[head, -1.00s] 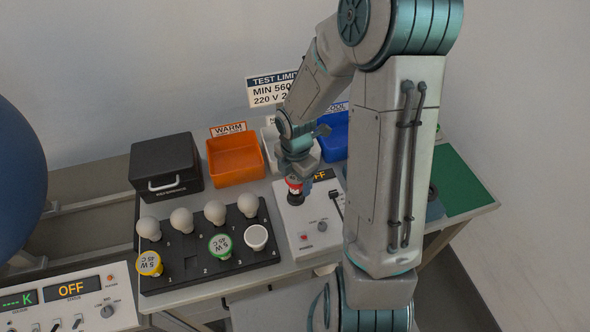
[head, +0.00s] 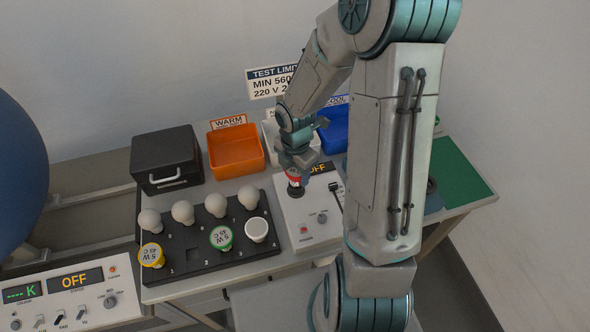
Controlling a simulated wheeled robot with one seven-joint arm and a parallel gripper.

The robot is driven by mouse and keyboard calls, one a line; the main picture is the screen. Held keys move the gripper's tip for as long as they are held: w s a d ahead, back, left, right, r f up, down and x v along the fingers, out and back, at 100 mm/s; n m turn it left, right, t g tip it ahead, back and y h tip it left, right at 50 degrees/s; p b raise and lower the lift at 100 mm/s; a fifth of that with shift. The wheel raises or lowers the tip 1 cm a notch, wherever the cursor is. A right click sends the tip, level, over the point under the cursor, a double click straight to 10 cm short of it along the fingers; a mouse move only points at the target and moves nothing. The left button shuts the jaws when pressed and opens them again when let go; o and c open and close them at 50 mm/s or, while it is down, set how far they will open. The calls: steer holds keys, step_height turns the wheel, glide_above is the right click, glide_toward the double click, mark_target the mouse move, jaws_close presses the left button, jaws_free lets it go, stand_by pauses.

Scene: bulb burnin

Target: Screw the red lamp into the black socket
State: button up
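The red lamp (head: 293,174) shows as a small red and white piece just below my gripper (head: 296,163). The black socket (head: 295,190) stands on the white control box (head: 290,213), directly under the lamp. The lamp looks upright and in line with the socket; I cannot tell how deep it sits in it. My gripper points down over the lamp and its fingers appear to be around the lamp's upper part. The fingertips are small and partly hidden, so their grip is hard to make out.
A black rack (head: 200,251) with several white bulbs and yellow, green and white capped lamps stands left of the box. Behind are a black case (head: 166,158), an orange bin (head: 236,152), a white bin (head: 268,146) and a blue bin (head: 334,134). A green mat (head: 458,180) lies right.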

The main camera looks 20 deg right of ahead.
steer(key=m+b, duration=0.1)
steer(key=m, duration=0.2)
steer(key=shift+f, duration=0.15)
steer(key=m+b, duration=0.2)
steer(key=m, duration=0.2)
steer(key=m+b, duration=0.2)
steer(key=m, duration=0.4)
steer(key=shift+w, duration=0.1)
steer(key=m+b, duration=0.1)
steer(key=m, duration=0.4)
steer(key=shift+b, duration=0.4)
steer(key=m, duration=0.5)
steer(key=shift+d+b, duration=0.1)
steer(key=shift+b, duration=0.25)
steer(key=o, duration=0.9)
steer(key=shift+c, duration=0.2)
